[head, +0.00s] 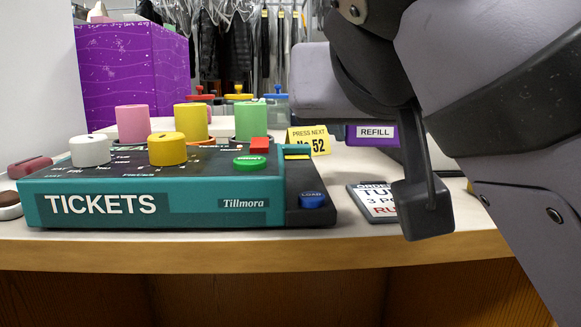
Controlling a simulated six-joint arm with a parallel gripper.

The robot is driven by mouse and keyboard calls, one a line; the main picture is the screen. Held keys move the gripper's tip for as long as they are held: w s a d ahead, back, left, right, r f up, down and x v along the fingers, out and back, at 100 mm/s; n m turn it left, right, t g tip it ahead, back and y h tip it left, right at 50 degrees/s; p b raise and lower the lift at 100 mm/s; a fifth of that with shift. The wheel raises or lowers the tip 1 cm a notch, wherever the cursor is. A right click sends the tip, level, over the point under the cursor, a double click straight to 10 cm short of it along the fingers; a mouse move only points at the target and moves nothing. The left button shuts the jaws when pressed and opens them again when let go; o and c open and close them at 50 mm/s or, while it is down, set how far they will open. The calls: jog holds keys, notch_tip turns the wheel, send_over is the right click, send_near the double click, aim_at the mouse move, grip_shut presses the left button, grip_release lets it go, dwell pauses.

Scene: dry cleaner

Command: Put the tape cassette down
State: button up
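No object in the head view can be made out for certain as the tape cassette. My gripper (425,208) hangs at the right, above the counter's front edge, with one dark finger showing side-on. Its other finger and anything between them are hidden. A teal ticket machine (150,204) marked TICKETS stands left of my gripper, with coloured knobs, a green button, a red block and a blue LOAD button (312,200). A small yellow and teal piece (297,151) sits at its right rear. A purple item labelled REFILL (374,133) is behind my gripper, partly covered by my arm.
A card sign (372,200) lies on the counter (300,242) beside my gripper, partly covered by it. A yellow number 52 tent card (309,140) stands behind the machine. A purple box (130,65) is at the back left. Little counter is clear between machine and sign.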

aim_at(370, 189)
jog(key=shift+f+b, duration=1.55)
jog(key=shift+f, duration=0.55)
jog(key=shift+f, duration=0.2)
jog(key=o, duration=1.1)
jog(key=shift+s+r, duration=0.1)
jog(key=shift+p+v, duration=0.5)
jog(key=shift+v, duration=1.35)
jog(key=shift+s+a+r, duration=0.15)
jog(key=shift+s+r, duration=0.05)
jog(key=shift+s, duration=0.3)
jog(key=shift+o, duration=0.2)
